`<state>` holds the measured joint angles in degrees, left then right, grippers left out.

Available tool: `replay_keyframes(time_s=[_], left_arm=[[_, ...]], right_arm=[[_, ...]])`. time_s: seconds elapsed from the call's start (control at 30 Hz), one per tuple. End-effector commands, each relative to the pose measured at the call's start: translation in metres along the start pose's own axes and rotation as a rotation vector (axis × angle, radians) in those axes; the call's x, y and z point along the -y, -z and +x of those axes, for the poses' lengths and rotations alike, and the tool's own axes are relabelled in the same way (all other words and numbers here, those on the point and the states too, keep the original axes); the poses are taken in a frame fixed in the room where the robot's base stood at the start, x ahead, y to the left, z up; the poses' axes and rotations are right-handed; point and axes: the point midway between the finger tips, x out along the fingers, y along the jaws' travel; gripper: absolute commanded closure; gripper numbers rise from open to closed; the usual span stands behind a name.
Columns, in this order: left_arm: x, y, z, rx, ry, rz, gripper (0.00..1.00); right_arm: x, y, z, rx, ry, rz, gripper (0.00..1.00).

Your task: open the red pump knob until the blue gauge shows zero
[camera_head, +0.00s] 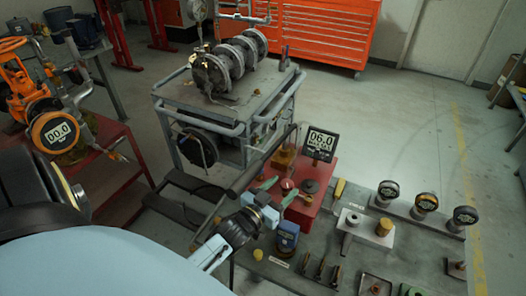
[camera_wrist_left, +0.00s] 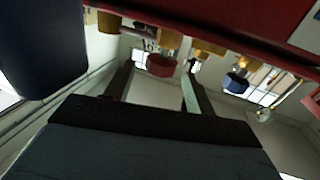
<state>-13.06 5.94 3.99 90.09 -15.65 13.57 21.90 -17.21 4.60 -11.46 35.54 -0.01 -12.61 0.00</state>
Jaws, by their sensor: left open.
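The red knob (camera_head: 287,184) sits on top of the red pump unit (camera_head: 302,216). My left gripper (camera_head: 280,190) is open, with its two green-grey fingertips close around the knob in the head view. In the left wrist view the red knob (camera_wrist_left: 162,66) shows beyond and between the spread fingers (camera_wrist_left: 157,82); I see no contact. A dark square gauge (camera_head: 320,143) stands behind the pump and reads about 06.0; I cannot make out blue on it. My right gripper is not in view.
A blue device (camera_head: 287,236) stands just below the gripper. Several round gauges (camera_head: 426,203) line the bench (camera_head: 330,250) at right. A grey cart (camera_head: 225,98) with a valve assembly stands behind. An orange gauge (camera_head: 57,132) at left reads 00.0.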

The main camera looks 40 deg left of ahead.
Motion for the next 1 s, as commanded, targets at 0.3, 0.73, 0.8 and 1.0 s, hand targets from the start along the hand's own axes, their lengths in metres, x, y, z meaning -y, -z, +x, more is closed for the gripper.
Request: replay_keyframes(time_s=[0.3, 0.73, 0.8, 1.0], left_arm=[[0.0, -0.001, -0.07, 0.003, 0.001, -0.001, 0.45], [0.0, 0.0, -0.104, -0.001, 0.001, 0.0, 0.45], [0.0, 0.0, -0.104, -0.001, 0.001, 0.0, 0.45], [0.0, -0.001, -0.104, 0.001, 0.001, 0.0, 0.45]], right_arm=[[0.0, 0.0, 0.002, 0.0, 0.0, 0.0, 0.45], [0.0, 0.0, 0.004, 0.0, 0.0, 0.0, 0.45], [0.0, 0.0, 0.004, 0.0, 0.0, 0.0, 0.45], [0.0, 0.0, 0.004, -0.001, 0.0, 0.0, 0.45]])
